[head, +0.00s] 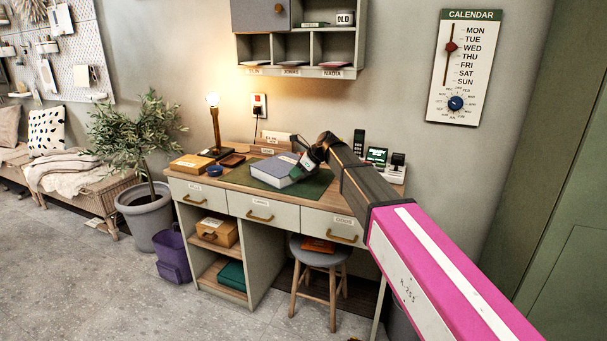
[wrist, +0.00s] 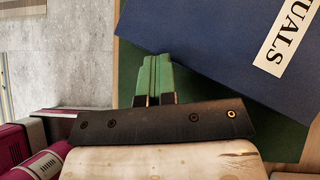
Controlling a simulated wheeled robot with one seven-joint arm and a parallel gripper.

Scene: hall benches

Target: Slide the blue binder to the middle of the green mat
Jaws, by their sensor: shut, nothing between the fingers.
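The blue binder (head: 279,168) lies flat on the green mat (head: 311,190) on the desk, turned at an angle to the mat. Bare mat shows in front of it and to its right. In the wrist view the binder (wrist: 205,28) shows a white label ending in "UALS", and a strip of mat (wrist: 288,132) shows below it. My gripper (head: 299,171) is at the binder's right side in the head view. Its green fingers (wrist: 154,60) are shut and empty, with their tips at the binder's edge. I cannot tell whether they touch it.
A phone (head: 359,142) and a small screen device (head: 377,156) stand at the back right. A stool (head: 320,254) is under the desk.

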